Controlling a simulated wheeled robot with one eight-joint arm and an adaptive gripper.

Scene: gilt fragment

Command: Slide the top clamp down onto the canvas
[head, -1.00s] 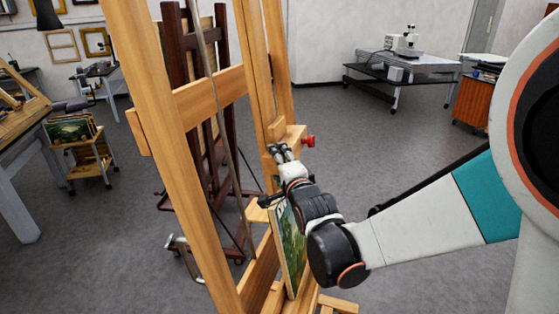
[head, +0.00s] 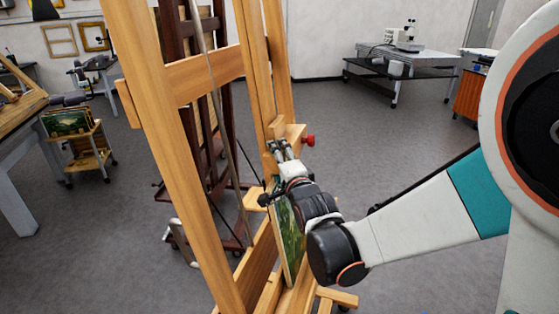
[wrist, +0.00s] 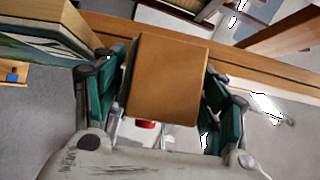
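The top clamp is a wooden block (wrist: 167,80) with a red knob (head: 308,140). It sits on the easel's mast above the canvas. My gripper (head: 279,147) is at the clamp, just above the canvas's upper edge. In the wrist view the two teal finger pads of my gripper (wrist: 167,92) flank the block closely, one on each side, and seem to press on it. The painted canvas (head: 290,238) stands upright on the easel, partly hidden by my wrist. It also shows at the upper left of the wrist view (wrist: 45,52).
The light wooden easel's near post (head: 170,130) and crossbar (head: 205,78) stand left of my arm. A dark easel (head: 178,45) is behind. A cart of paintings (head: 88,158) and a workbench (head: 15,165) are at left. A microscope table (head: 415,62) is at back right; the floor there is clear.

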